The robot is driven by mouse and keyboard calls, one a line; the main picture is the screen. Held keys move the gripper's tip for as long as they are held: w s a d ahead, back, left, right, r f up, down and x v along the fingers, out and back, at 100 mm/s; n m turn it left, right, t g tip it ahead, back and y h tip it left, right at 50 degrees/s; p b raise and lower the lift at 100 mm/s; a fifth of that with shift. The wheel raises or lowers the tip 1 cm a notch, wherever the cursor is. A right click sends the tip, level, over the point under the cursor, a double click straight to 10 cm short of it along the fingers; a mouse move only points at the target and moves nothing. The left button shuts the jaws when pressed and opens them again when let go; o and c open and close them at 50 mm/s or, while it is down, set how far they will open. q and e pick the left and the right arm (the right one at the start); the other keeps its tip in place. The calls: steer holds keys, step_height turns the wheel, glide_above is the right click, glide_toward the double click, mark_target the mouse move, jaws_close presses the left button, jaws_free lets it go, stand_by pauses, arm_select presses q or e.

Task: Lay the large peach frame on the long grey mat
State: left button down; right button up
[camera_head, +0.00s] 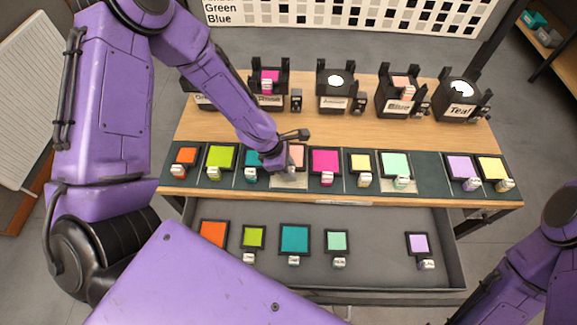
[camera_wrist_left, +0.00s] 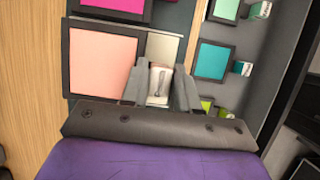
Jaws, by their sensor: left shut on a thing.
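The large peach frame (camera_head: 297,155) has a dark border and lies in the row on the long dark grey mat (camera_head: 430,174). My left gripper (camera_head: 288,170) hides part of it in the head view. In the left wrist view the peach frame (camera_wrist_left: 103,62) shows large, beside a pale grey panel (camera_wrist_left: 163,50). The left gripper (camera_wrist_left: 159,88) is shut on the frame's small white tab. I cannot tell whether the frame touches the mat or is just above it. My right gripper is out of view.
Pink (camera_head: 325,161) and teal (camera_head: 251,164) frames flank it closely, with more coloured frames along the mat. Black lamp holders (camera_head: 335,92) stand behind. An open grey drawer (camera_head: 380,265) with several frames is in front. The mat has a bare stretch right of the mint frame (camera_head: 396,164).

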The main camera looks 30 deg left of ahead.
arm_select(q)
steer(key=shift+f+b, duration=0.6)
steer(key=shift+f, duration=0.4)
steer(key=c, duration=0.8)
jaws_free()
steer(key=p+v, duration=0.3)
steer(key=v, duration=0.2)
steer(key=d+p+v, duration=0.1)
steer(key=p+v, duration=0.3)
steer(key=v, duration=0.2)
steer(key=w+d+r+p+v, duration=0.1)
steer(key=p+v, duration=0.2)
steer(key=v, duration=0.3)
steer(key=shift+d+p, duration=0.1)
steer(key=shift+p, duration=0.25)
